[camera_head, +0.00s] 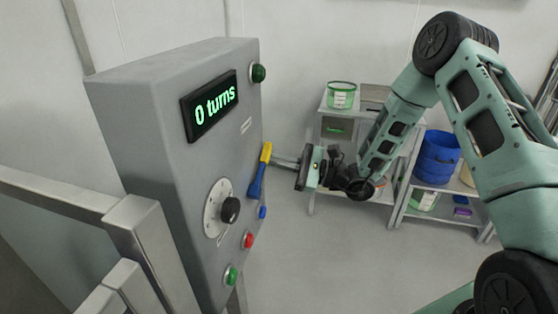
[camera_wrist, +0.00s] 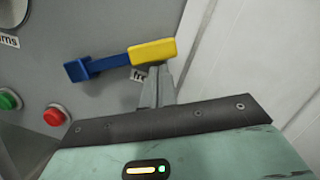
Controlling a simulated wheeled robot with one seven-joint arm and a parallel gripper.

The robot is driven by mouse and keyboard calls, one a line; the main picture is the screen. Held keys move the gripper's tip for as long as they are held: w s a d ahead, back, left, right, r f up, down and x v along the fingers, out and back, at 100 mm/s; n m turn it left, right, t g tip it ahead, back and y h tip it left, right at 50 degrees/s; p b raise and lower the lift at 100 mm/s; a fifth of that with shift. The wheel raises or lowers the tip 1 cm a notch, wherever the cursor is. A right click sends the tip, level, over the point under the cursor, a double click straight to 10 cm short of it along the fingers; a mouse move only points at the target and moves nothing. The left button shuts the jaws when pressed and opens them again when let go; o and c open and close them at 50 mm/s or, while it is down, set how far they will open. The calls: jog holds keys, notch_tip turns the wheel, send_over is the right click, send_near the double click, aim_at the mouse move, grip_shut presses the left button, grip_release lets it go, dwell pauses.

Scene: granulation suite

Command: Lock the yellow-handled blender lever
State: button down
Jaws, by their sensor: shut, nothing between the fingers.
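The blender lever has a yellow handle (camera_head: 266,152) and a blue arm (camera_head: 256,182), mounted on the front face of the grey control cabinet. In the head view the yellow end points up and the blue part slants down. In the wrist view the yellow handle (camera_wrist: 153,51) is at upper centre, with the blue arm (camera_wrist: 92,67) to its left. My gripper (camera_head: 273,160) is shut and empty, its fingertips at the yellow handle. In the wrist view the fingertips (camera_wrist: 158,72) sit just below the handle; I cannot tell whether they touch it. A label beside the lever is partly hidden by the fingers.
The cabinet (camera_head: 160,130) carries a display (camera_head: 210,105) reading "0 turns", a black dial (camera_head: 230,210), a red button (camera_head: 248,240) and green buttons. A metal rail (camera_head: 60,195) stands in front at left. Shelves with a blue bucket (camera_head: 437,157) stand behind my arm. Open floor lies between.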

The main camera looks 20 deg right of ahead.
aim_at(249, 148)
jog(key=shift+r, duration=0.1)
jog(key=shift+r+n, duration=0.2)
jog(key=shift+n, duration=0.2)
jog(key=shift+s+r, duration=0.1)
jog(key=shift+r, duration=0.05)
jog(key=r+n, duration=0.1)
jog(key=n, duration=0.1)
jog(key=s+a+r+n+g+b, duration=0.1)
jog(key=n, duration=0.1)
jog(key=r+n+g+b, duration=0.1)
jog(key=shift+s+a+r+n, duration=0.15)
jog(key=shift+s+r+n, duration=0.15)
jog(key=shift+n, duration=0.1)
jog(key=s+r+n+b, duration=0.1)
jog(key=s+a+n+b, duration=0.1)
jog(key=n+b, duration=0.1)
jog(key=shift+a+r+n+g, duration=0.2)
jog(key=shift+r+n+g, duration=0.1)
jog(key=shift+r+g, duration=0.1)
jog(key=n+b, duration=0.1)
jog(key=s+a+r+n+b, duration=0.1)
jog(key=b, duration=0.1)
jog(key=s+n+h+b, duration=0.1)
jog(key=shift+s+a+r+n, duration=0.15)
jog(key=shift+a+r+n, duration=0.1)
jog(key=shift+a+n, duration=0.1)
